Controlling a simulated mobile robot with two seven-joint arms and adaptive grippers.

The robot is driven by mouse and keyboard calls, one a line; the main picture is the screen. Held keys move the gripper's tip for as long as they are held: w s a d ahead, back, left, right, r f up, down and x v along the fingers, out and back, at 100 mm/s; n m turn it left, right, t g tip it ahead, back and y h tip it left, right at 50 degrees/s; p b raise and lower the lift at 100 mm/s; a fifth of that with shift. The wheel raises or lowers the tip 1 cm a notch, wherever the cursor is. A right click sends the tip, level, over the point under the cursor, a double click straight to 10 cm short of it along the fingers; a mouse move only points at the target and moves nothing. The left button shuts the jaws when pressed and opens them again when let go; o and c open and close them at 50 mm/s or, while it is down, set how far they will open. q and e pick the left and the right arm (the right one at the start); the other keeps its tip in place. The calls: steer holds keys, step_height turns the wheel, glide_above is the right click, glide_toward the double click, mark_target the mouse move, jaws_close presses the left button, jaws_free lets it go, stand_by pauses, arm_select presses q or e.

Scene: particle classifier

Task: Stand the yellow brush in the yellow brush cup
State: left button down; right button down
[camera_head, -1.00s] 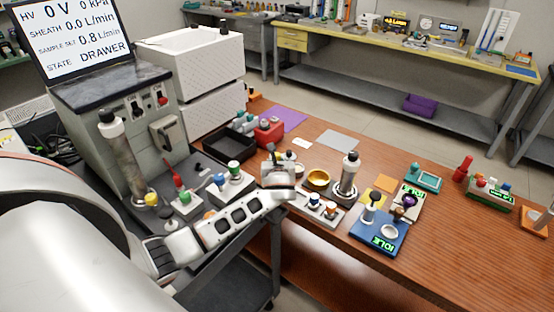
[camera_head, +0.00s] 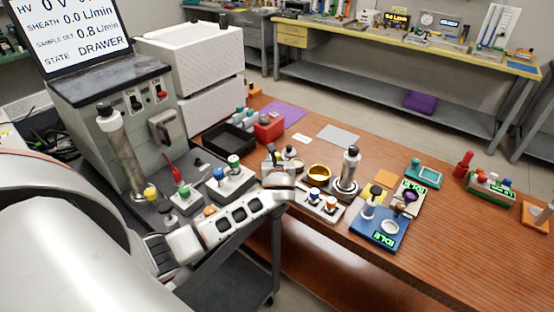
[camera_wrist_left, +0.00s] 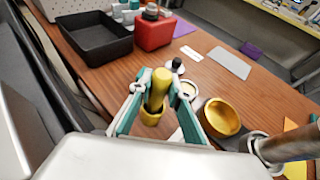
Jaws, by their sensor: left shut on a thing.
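My left gripper (camera_wrist_left: 158,108) is shut on the yellow brush (camera_wrist_left: 160,88), whose rounded yellow handle stands up between the teal fingers in the left wrist view. A yellow cup-like rim (camera_wrist_left: 151,116) shows directly below the handle, between the fingers. I cannot tell whether the brush's lower end is inside it or just above it. In the head view my left gripper (camera_head: 276,164) is over the bench near the gold bowl, and its own hand hides the brush and the cup. My right gripper is not in view.
Close to the gripper are a gold bowl (camera_wrist_left: 222,117), a metal cylinder (camera_wrist_left: 290,143) and a small black-knobbed item (camera_wrist_left: 175,66). A black tray (camera_wrist_left: 95,38) and a red container (camera_wrist_left: 152,32) stand behind. Blue scale (camera_head: 380,228) stands further right.

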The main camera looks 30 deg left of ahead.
arm_select(q)
steer(key=shift+f, duration=0.3)
steer(key=c, duration=1.8)
jaws_free()
steer(key=shift+s+f, duration=0.1)
